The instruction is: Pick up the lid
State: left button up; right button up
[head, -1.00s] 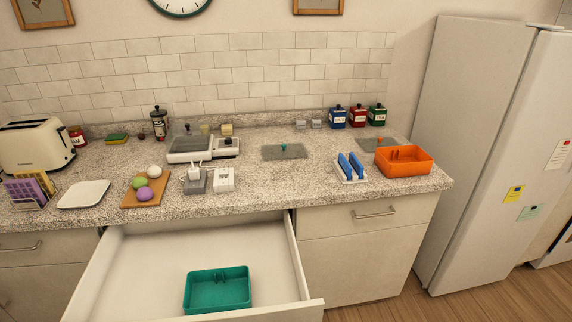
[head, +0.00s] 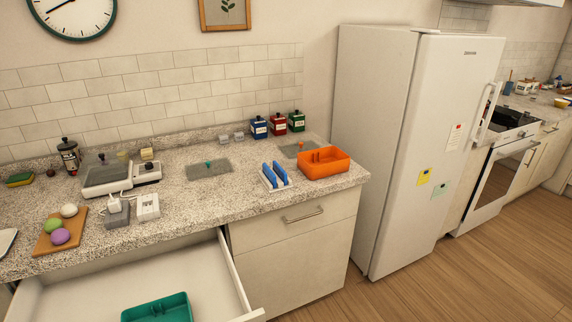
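A flat grey, see-through lid (head: 222,174) with a small teal knob lies on the counter, left of the blue sponge-like pieces. A second similar flat lid (head: 289,150) with an orange knob lies behind the orange box (head: 337,169), which partly hides it. I cannot tell which lid the task means. A teal box (head: 158,311) sits in the open drawer (head: 90,289), cut off by the bottom edge of the picture. Neither of my grippers is in view.
A white rack with blue pieces (head: 275,173) stands left of the orange box. Blue, red and green canisters (head: 278,123) stand against the wall. A scale, plugs and a board with balls are at the left. The fridge (head: 405,140) is right of the counter, with open floor before it.

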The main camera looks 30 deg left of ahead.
aim_at(213, 167)
jog(key=z, duration=0.25)
jog(key=i, duration=2.25)
jog(key=u, duration=3.7)
